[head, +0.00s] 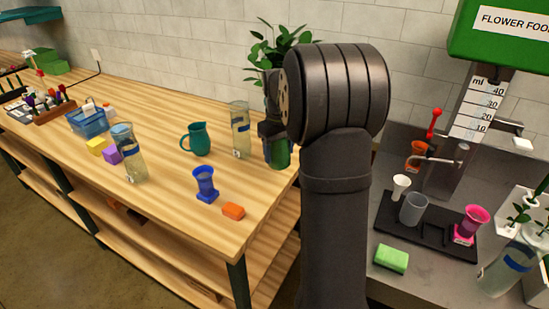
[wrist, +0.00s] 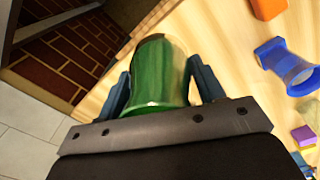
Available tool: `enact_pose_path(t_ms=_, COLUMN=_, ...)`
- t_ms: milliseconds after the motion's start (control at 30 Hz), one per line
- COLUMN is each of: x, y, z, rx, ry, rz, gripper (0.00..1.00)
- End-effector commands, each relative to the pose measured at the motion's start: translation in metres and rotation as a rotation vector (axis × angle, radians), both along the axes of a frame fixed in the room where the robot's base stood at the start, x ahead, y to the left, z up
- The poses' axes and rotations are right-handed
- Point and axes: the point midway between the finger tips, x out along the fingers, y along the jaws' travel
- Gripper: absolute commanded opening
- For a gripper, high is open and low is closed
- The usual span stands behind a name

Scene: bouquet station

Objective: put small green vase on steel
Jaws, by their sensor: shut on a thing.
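The small green vase (head: 279,153) is at the right end of the wooden table in the head view, partly hidden by my gripper (head: 272,131). In the wrist view the green vase (wrist: 158,72) sits between the two fingers of my gripper (wrist: 163,80), which is shut on it. I cannot tell whether its base touches the wood. The grey steel counter (head: 420,277) is at the right of the head view, beyond my arm.
A black tray (head: 385,232) with cups and a green sponge (head: 391,259) occupy part of the counter. A clear vase (head: 240,132), teal pitcher (head: 197,140), blue vase (head: 205,184) and orange block (head: 233,211) stand on the table. A leafy plant (head: 273,50) rises behind my gripper.

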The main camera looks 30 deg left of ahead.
Motion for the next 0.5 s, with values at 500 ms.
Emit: enact_pose_path(t_ms=500, x=-0.016, y=0.087, z=-0.052, rx=0.001, ry=-0.002, rz=0.002, gripper=0.18)
